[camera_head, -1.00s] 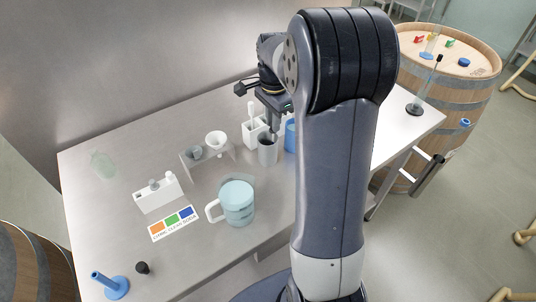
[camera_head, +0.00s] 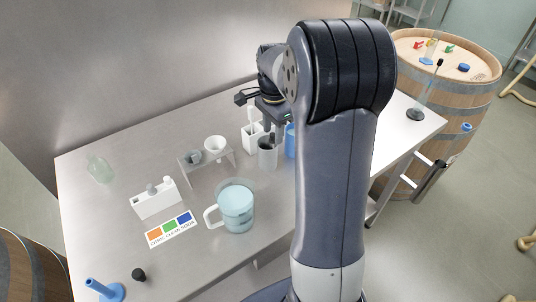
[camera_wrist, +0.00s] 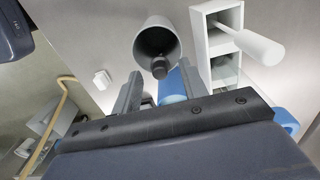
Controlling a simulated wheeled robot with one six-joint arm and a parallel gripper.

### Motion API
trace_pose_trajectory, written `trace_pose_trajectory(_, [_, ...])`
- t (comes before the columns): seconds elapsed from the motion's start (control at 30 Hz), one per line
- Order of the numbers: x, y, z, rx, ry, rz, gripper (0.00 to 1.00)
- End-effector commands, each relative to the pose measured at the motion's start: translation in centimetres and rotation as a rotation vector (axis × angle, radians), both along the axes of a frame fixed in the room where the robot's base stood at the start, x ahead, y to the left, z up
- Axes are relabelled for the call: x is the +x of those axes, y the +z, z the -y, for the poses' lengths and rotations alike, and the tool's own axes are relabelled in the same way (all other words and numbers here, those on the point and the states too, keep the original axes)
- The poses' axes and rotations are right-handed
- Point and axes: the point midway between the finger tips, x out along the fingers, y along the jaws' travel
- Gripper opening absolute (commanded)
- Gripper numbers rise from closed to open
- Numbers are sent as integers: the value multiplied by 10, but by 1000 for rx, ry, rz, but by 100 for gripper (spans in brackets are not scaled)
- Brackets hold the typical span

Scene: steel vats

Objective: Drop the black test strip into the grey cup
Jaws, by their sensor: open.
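The grey cup (camera_head: 268,157) stands upright on the steel table, just below my gripper (camera_head: 273,118). The cup also shows in the wrist view (camera_wrist: 157,38), with its mouth toward the camera. A dark piece with a rounded end (camera_wrist: 160,68) sits in the cup's mouth; it looks like the black test strip, and its lower part is hidden. In the wrist view my gripper (camera_wrist: 160,72) is open, its two fingers apart on either side of that dark end. I see no finger touching it.
A white two-compartment holder (camera_wrist: 222,45) with a white-handled tool stands close beside the cup. A blue container (camera_head: 290,140) is also close. A funnel stand (camera_head: 208,165) and a jug of pale blue liquid (camera_head: 236,208) stand to the left.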

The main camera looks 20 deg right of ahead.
Motion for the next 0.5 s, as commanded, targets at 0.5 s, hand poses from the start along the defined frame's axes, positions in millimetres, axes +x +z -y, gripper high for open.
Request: trace_pose_trajectory(0.5, [1, 80, 0, -1, 0, 5, 41])
